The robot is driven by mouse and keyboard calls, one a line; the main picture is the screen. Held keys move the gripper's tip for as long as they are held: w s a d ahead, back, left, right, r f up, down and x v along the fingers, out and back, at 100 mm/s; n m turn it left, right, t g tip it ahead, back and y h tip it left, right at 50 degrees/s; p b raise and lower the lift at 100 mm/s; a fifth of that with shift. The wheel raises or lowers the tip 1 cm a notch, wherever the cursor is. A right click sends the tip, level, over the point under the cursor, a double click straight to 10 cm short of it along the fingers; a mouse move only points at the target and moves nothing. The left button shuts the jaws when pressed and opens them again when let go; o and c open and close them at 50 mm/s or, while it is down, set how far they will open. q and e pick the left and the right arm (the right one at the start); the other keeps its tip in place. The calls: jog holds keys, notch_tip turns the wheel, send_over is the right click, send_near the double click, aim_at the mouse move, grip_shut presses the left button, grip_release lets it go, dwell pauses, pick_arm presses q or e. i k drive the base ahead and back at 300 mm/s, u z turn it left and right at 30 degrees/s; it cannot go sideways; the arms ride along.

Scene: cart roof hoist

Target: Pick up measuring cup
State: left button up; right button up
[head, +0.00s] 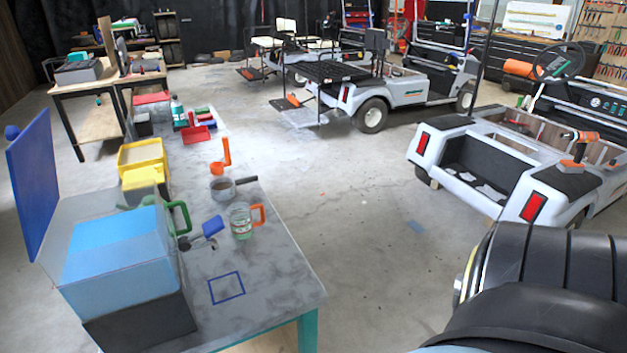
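A clear measuring cup (241,222) with an orange handle and greenish markings stands upright on the grey worktable (262,272). It is near the table's right edge, its handle pointing right. Neither of my grippers shows in the head view.
A blue scoop (212,226) lies just left of the cup, and a grey pan (223,189) is behind it. An orange scoop (222,161), red trays and yellow bins (142,155) are farther back. A large box with a light blue front (115,245) fills the table's left.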

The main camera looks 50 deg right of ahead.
aim_at(242, 225)
jog(key=z, duration=0.75)
jog(key=i, duration=0.45)
